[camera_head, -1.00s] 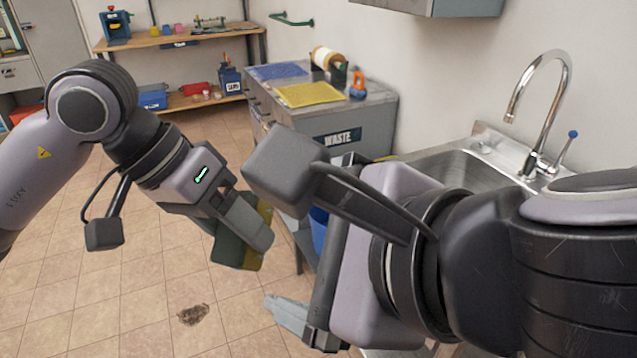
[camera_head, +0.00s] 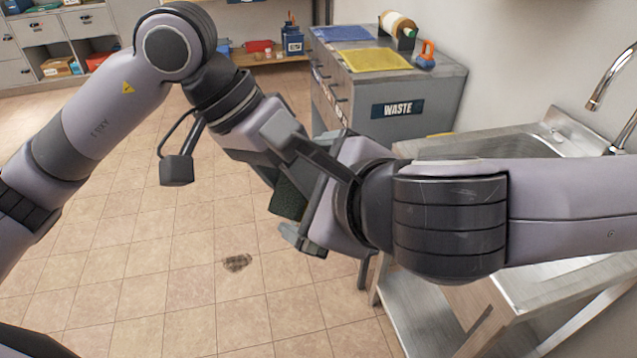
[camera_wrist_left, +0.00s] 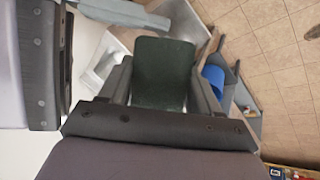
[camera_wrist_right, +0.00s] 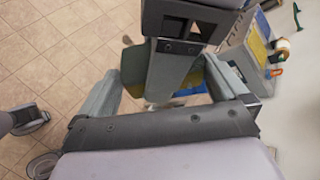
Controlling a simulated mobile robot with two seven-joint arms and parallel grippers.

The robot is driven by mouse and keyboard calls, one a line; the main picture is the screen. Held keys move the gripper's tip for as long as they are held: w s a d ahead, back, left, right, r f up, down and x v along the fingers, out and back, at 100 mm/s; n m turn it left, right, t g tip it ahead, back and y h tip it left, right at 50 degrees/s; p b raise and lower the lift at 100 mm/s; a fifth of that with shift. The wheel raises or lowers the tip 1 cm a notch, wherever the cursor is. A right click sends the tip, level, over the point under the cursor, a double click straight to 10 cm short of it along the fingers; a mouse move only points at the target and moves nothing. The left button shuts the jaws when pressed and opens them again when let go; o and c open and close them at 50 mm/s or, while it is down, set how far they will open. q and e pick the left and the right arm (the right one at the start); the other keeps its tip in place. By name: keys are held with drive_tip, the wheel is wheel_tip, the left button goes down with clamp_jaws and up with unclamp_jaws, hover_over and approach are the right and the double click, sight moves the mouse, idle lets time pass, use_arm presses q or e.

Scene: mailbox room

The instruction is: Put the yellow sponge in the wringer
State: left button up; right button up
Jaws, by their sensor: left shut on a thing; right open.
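The sponge (camera_head: 288,200) is a block with a dark green face, partly hidden between my grippers. My left gripper (camera_wrist_left: 163,75) is shut on it, and the dark green face fills the space between its fingers in the left wrist view. My right gripper (camera_wrist_right: 160,78) is open. In the right wrist view, its fingers stand on either side of my left gripper and a green part of the sponge (camera_wrist_right: 133,66). I cannot tell whether they touch it. I cannot identify the wringer in any view.
A grey cabinet marked WASTE (camera_head: 440,110) carries a yellow mat (camera_head: 384,59). A metal sink counter (camera_head: 480,148) is at the right. A blue container (camera_wrist_left: 213,76) shows in the left wrist view. The tiled floor at left is open, with a dark patch (camera_head: 237,263).

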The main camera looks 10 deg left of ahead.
use_arm(q)
drive_tip(key=shift+r, duration=0.15)
use_arm(e)
drive_tip(key=shift+s+f, duration=0.15)
drive_tip(key=shift+f, duration=0.05)
use_arm(q)
drive_tip(key=shift+w+d, duration=0.1)
use_arm(e)
drive_tip(key=c, duration=0.6)
use_arm(q)
drive_tip(key=o, duration=1)
use_arm(e)
drive_tip(key=shift+c, duration=0.3)
drive_tip(key=shift+r, duration=0.1)
